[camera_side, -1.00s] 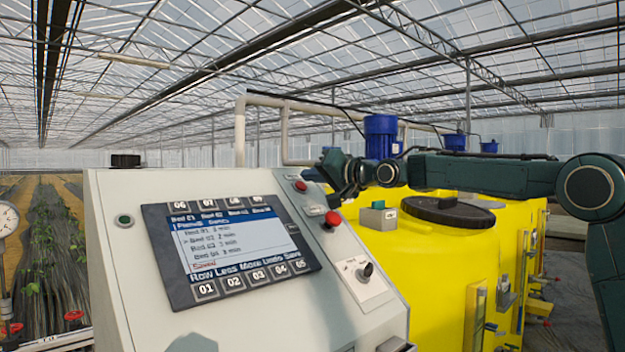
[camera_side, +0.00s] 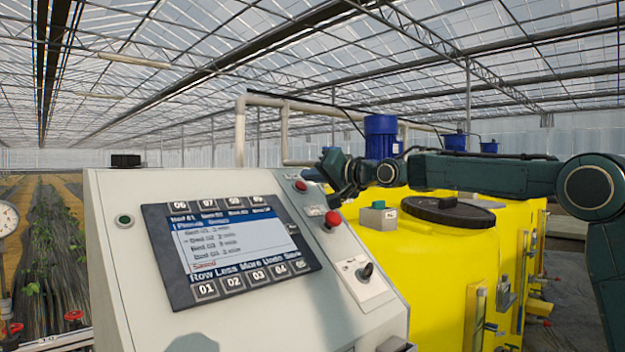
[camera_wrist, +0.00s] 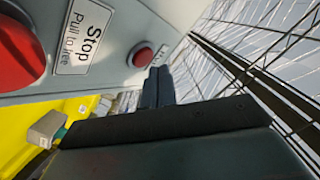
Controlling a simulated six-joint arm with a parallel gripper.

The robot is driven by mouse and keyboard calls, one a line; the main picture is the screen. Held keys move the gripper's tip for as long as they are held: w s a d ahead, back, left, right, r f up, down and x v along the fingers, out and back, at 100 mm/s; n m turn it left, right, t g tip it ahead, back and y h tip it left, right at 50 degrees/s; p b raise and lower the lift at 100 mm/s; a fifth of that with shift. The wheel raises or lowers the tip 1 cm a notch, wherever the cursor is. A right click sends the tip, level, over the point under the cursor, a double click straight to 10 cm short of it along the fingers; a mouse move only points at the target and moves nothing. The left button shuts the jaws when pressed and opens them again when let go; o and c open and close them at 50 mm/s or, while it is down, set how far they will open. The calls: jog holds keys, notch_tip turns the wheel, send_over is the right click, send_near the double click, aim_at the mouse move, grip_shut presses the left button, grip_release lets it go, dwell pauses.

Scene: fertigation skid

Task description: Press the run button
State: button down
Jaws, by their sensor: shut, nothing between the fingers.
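A sloped grey control panel (camera_side: 135,290) stands at the left in the side view. No label reading "run" is legible. It carries a round green button (camera_side: 124,220) at its left, a small red button (camera_side: 300,186) near its upper right edge and a larger red knob (camera_side: 332,219). In the wrist view the large red knob (camera_wrist: 18,55) sits beside a "Stop, Pull to free" label. My gripper (camera_wrist: 158,72) is shut and empty, its tips just beside the small red button (camera_wrist: 142,56); contact cannot be told. In the side view my gripper (camera_side: 312,174) is small, above the panel's right edge.
The panel holds a screen (camera_side: 238,248) with numbered keys and a black selector switch (camera_side: 366,270). Behind it, a yellow tank (camera_side: 440,260) has a black lid (camera_side: 447,210) and a grey box with a green top part (camera_side: 378,216). Open air lies above the panel.

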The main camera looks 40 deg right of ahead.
jog(key=shift+w+f, duration=0.6)
jog(key=shift+f, duration=0.05)
dwell(1.5)
jog(key=shift+s, duration=0.1)
jog(key=shift+s+r, duration=0.5)
jog(key=shift+r, duration=0.1)
dwell(0.3)
jog(key=shift+s+r, duration=1.65)
jog(key=shift+r, duration=0.25)
jog(key=s+a+f+n+g, duration=0.1)
jog(key=s+f+g, duration=0.3)
jog(key=s+f, duration=0.6)
jog(key=s+a+f+n+g, duration=0.2)
jog(key=s+f+n+g, duration=0.2)
jog(key=s+f, duration=0.6)
jog(key=s+a+f+n+g+h, duration=0.1)
jog(key=s+f+g, duration=0.3)
jog(key=s+f, duration=0.6)
jog(key=s+a+n, duration=0.1)
jog(key=s, duration=0.9)
jog(key=shift+a+f, duration=0.25)
jog(key=shift+f, duration=0.05)
